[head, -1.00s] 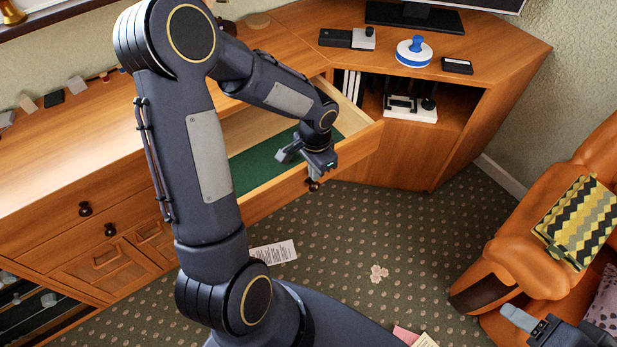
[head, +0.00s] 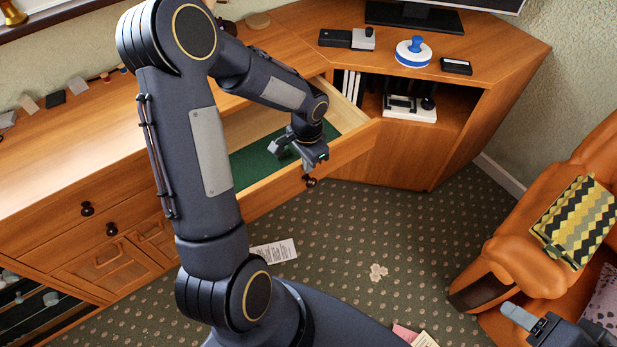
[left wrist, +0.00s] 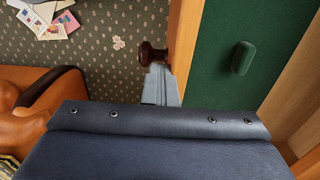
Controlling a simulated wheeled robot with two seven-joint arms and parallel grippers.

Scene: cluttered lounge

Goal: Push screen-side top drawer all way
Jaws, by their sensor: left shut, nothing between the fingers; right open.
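The open top drawer (head: 340,151) nearest the screen (head: 470,3) sticks out of the wooden cabinet. It has a green lining (head: 252,167) and a dark round knob (head: 309,181) on its front. My left gripper (head: 312,163) is shut and empty at the drawer front, just above the knob. In the left wrist view its fingers (left wrist: 160,86) are beside the knob (left wrist: 151,54), against or very near the outer face of the front panel (left wrist: 183,40); exact contact is unclear. My right gripper (head: 522,318) is open and empty at the bottom right.
A green object (left wrist: 242,58) lies inside the drawer. An orange armchair (head: 530,255) with a patterned cushion (head: 580,220) stands at the right. Papers (head: 273,250) lie on the carpet. The floor before the corner unit is mostly clear.

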